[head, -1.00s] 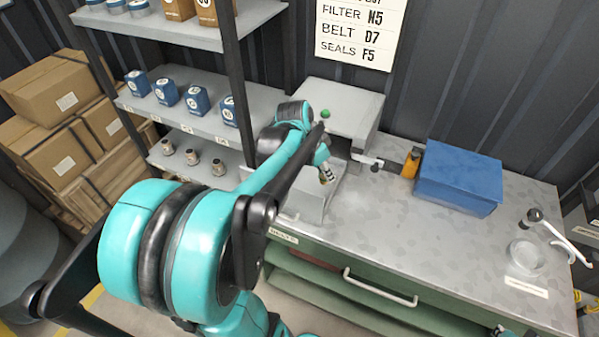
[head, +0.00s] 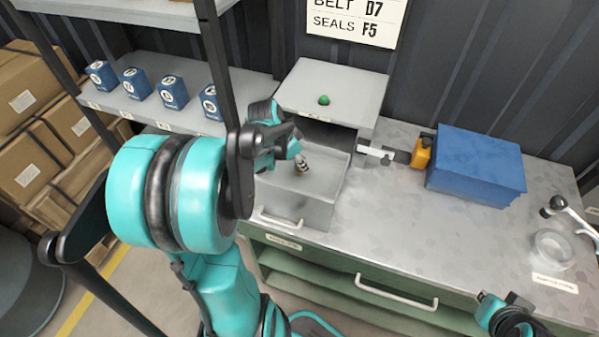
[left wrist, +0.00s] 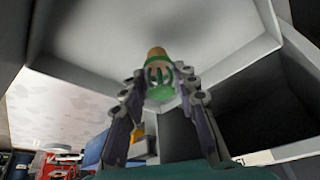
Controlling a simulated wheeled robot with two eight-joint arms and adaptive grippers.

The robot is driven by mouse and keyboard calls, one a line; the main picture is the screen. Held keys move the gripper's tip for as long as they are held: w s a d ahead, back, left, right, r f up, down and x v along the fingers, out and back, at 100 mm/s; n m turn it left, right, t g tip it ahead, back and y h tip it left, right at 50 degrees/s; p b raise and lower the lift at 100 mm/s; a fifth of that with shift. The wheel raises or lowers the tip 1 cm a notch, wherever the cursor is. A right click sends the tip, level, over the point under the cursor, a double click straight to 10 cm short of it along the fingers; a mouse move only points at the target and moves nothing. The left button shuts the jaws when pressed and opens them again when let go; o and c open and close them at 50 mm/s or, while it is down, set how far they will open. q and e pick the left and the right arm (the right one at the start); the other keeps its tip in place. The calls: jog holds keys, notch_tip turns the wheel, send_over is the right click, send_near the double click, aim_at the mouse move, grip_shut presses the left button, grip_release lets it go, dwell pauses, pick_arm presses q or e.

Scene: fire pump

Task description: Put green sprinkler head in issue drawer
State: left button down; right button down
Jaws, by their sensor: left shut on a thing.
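The grey issue drawer (head: 325,208) is pulled out from under a grey metal box (head: 345,90). My left gripper (head: 302,165) points down over the drawer, shut on the green sprinkler head. In the left wrist view the fingers (left wrist: 162,95) close around its green part (left wrist: 160,91); its brass-coloured end (left wrist: 157,56) points away from the gripper toward a grey surface with raised walls. Whether it touches the drawer floor I cannot tell. My right gripper (head: 505,310) is partly in view at the lower right; its finger opening is unclear.
A green knob (head: 323,100) sits on the box top. A yellow object (head: 422,152) and a blue box (head: 475,165) stand to its right on the bench (head: 420,235). A round clear dish (head: 553,248) is at the far right. Shelves with blue boxes (head: 172,92) are at left.

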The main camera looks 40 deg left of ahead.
aim_at(300, 169)
pick_arm(q)
notch_tip(300, 169, down, 4)
jog(key=shift+r+b, duration=0.1)
jog(key=shift+b, duration=0.65)
jog(key=shift+r, duration=0.1)
jog(key=c, duration=1.6)
grip_release()
jog(key=shift+f, duration=0.2)
jog(key=o, duration=0.4)
jog(key=shift+o, duration=0.2)
jog(key=shift+r, duration=0.2)
jog(key=shift+s+r, duration=0.1)
jog(key=shift+r, duration=0.25)
jog(key=p+v, duration=0.4)
jog(key=v, duration=0.7)
